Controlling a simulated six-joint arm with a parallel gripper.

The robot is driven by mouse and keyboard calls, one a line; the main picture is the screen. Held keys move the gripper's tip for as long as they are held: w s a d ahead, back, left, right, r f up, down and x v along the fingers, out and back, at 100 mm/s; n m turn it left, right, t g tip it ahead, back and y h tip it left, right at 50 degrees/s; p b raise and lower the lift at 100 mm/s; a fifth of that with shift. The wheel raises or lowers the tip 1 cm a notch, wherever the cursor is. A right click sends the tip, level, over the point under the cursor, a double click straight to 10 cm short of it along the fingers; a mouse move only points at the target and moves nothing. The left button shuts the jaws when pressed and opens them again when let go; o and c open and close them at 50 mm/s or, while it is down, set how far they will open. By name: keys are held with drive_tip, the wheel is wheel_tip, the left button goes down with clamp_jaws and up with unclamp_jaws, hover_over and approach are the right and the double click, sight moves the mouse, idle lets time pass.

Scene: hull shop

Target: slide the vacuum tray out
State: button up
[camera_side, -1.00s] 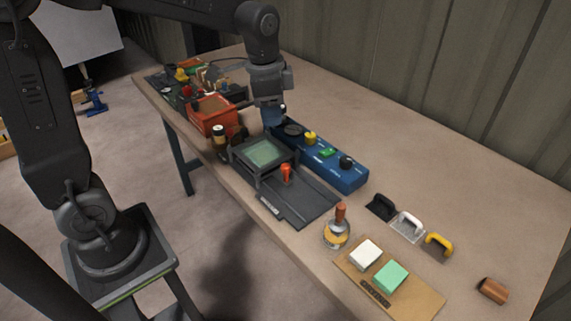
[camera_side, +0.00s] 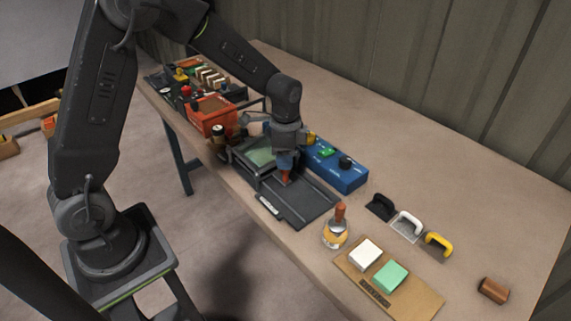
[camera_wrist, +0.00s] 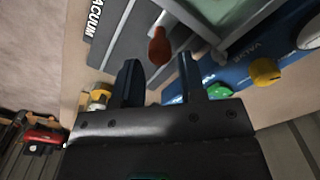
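The vacuum tray (camera_side: 306,203) is a flat dark grey slab on the bench, with a pale label at its front edge. That label reads VACUUM in the wrist view (camera_wrist: 95,20). A red-orange handle (camera_wrist: 158,44) stands on it, beside a raised dark frame with a green window (camera_side: 258,152). My gripper (camera_wrist: 158,62) is open, its two blue-grey fingers apart, with the handle just ahead of the gap between the fingertips. In the side view my gripper (camera_side: 286,168) is right above the handle (camera_side: 286,177) and partly hides it. I cannot tell whether they touch.
A blue valve box (camera_side: 338,171) with yellow, green and black controls stands close behind. An orange-red bin (camera_side: 212,117) is at the left. A flask-like tool (camera_side: 336,232) and a board with white and green blocks (camera_side: 414,297) stand right.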

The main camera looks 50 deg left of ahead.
drive_tip(key=shift+f, duration=1.45)
clamp_jaws()
